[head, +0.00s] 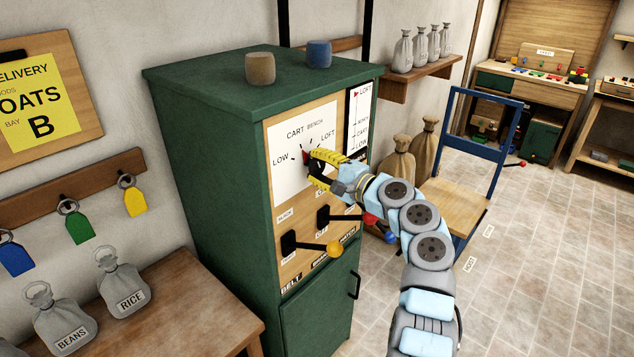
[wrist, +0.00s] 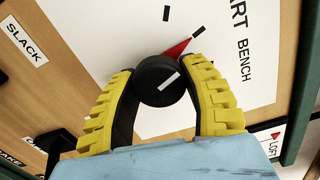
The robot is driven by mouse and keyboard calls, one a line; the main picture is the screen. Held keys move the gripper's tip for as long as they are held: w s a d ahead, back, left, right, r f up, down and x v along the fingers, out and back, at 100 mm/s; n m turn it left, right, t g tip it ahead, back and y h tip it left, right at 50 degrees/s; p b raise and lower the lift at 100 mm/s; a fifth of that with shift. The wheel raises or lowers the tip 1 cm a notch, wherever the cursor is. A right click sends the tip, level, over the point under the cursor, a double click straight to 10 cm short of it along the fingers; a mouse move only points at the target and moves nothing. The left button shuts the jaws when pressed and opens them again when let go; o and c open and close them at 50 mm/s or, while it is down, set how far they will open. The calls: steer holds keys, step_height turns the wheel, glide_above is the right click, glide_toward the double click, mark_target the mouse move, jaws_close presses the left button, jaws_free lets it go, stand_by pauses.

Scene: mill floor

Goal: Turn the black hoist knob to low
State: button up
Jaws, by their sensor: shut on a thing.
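The black hoist knob (wrist: 152,82) is round, with a white line on its face and a red pointer (wrist: 177,49) at its base. The dial plate (head: 285,186) on the green cabinet bears the words LOW, CART, BENCH and LOFT. In the wrist view the pointer aims up and right at a black tick beside the words CART BENCH; it seems off LOW. My gripper (wrist: 163,88) has its yellow ribbed fingers shut on the knob from both sides. In the head view it (head: 311,168) largely hides the knob.
Below the dial, levers with a yellow ball (head: 334,248) and a red ball (head: 370,220) stick out from the panel. A gauge (head: 359,115) to the right has a red arrow at LOFT.

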steer(key=n+b, duration=0.5)
steer(key=b, duration=0.1)
steer(key=shift+f, duration=0.15)
steer(key=shift+r+n+b, duration=0.2)
steer(key=shift+n+b, duration=0.65)
steer(key=shift+n, duration=0.25)
steer(key=o, duration=1.2)
steer(key=v, duration=1.2)
